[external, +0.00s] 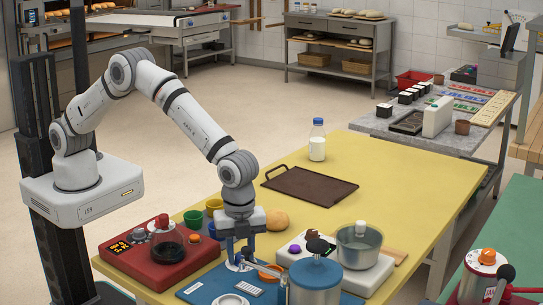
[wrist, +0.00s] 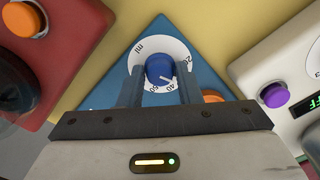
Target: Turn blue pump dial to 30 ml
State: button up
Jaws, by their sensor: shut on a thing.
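The blue pump (external: 197,287) lies at the front of the yellow table; its blue base plate also shows in the wrist view (wrist: 112,87). Its blue dial (wrist: 159,66) sits on a white scale disc (wrist: 147,44) marked ml, 20, 40 and 60. A white mark at the knob's lower right appears to point near 40; its exact reading is unclear. My gripper (external: 238,262) points down over the pump, and its fingers are shut on the dial from both sides. The fingers hide part of the scale, and the dial is mostly hidden in the external view.
A red machine (external: 160,255) stands left of the pump, with small coloured bowls (external: 193,219) behind. A white machine with a steel bowl (external: 358,246) and a blue-lidded container (external: 315,277) stand close on the right. A brown tray (external: 310,188) lies farther back.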

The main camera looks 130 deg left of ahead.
aim_at(241, 256)
jog(key=o, duration=1)
jog(key=shift+c, duration=0.2)
jog(key=shift+r, duration=0.1)
notch_tip(241, 256, up, 7)
jog(key=shift+f+b, duration=0.1)
jog(key=shift+b, duration=0.3)
jog(key=shift+r, duration=0.45)
